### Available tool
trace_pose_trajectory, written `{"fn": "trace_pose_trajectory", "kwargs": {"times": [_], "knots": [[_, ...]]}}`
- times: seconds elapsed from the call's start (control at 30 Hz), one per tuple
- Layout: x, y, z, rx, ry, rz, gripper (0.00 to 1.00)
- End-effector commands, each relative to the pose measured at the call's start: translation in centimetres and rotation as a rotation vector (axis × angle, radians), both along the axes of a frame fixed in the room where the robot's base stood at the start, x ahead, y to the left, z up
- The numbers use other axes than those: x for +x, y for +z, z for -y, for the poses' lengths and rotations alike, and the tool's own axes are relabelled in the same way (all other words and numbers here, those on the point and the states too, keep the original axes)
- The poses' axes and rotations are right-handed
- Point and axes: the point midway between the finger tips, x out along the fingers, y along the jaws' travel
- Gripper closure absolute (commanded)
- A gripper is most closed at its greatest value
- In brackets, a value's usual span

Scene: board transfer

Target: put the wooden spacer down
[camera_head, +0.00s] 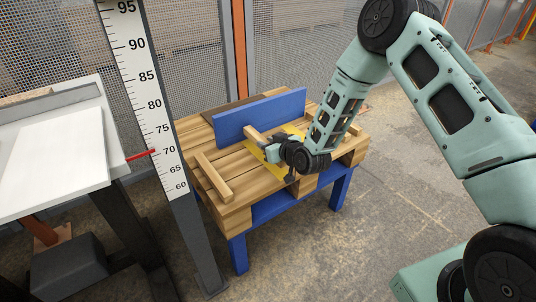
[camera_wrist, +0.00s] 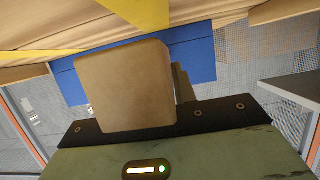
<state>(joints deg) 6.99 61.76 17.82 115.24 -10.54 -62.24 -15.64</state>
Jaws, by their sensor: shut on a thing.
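My gripper (camera_head: 270,146) is low over the wooden workbench (camera_head: 235,215), in front of an upright blue panel (camera_head: 258,117). It is shut on a wooden spacer (camera_head: 255,134), whose end sticks out toward the panel. In the wrist view the spacer (camera_wrist: 123,88) shows large and close, its flat end facing the camera, above the dark gripper edge. A yellow marking (camera_head: 254,152) lies on the bench top beneath and around the gripper. Whether the spacer touches the bench cannot be told.
A wooden bar (camera_head: 213,177) lies at the bench's left, and another piece (camera_head: 354,129) at its right. A height scale (camera_head: 150,95) with a red pointer (camera_head: 141,155) stands in front left. A white-topped table (camera_head: 50,150) is further left. Mesh fencing (camera_head: 190,50) stands behind.

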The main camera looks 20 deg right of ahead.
Motion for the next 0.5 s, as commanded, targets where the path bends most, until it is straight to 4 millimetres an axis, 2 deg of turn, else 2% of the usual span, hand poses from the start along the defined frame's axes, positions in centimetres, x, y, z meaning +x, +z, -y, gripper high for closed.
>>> {"fn": "trace_pose_trajectory", "kwargs": {"times": [0.2, 0.5], "knots": [[0.0, -3.3, 0.0, 0.0, -0.001, -0.001, 1.0], [0.0, -3.5, 0.0, 0.0, 0.0, 0.0, 1.0]]}}
